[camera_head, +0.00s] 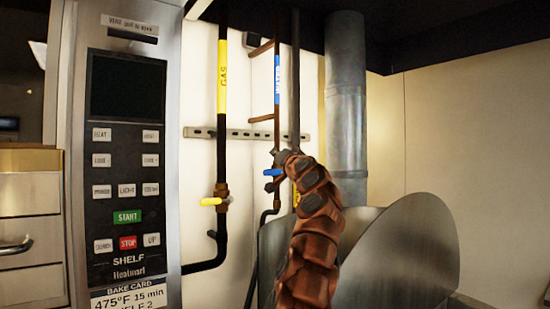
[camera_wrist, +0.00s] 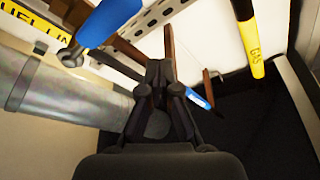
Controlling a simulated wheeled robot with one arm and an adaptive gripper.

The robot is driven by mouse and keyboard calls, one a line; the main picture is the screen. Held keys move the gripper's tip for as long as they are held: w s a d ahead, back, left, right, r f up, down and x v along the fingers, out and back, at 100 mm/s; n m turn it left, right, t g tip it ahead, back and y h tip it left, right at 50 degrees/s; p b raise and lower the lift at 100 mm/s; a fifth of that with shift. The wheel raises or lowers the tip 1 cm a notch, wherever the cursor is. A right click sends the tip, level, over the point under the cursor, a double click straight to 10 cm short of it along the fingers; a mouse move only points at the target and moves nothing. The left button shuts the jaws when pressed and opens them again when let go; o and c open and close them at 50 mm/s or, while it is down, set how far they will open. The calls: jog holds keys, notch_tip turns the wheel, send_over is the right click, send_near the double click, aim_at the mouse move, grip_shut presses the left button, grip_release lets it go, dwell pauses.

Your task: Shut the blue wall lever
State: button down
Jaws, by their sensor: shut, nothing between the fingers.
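The blue wall lever (camera_head: 272,172) is on the thin pipe with the blue label (camera_head: 277,78). In the head view its handle sticks out to the left, roughly level, across the upright pipe. In the wrist view the blue lever (camera_wrist: 108,22) is large and close, up and left of the fingertips. My gripper (camera_head: 283,157) is just above and right of the lever handle, overlapping the pipe and hiding part of the valve. My gripper (camera_wrist: 160,65) is shut and empty in the wrist view. I cannot tell whether it touches the lever or pipe.
A yellow lever (camera_head: 211,201) sits on the gas pipe to the left, with its yellow label (camera_head: 222,78). A thick metal duct (camera_head: 346,110) and a curved steel kettle (camera_head: 415,245) stand to the right. An oven control panel (camera_head: 125,150) is at left.

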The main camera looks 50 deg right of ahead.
jog(key=d+f+b+v, duration=0.1)
jog(key=b+v, duration=0.3)
jog(key=v, duration=0.5)
jog(key=shift+s+d+b, duration=0.35)
jog(key=shift+b, duration=0.05)
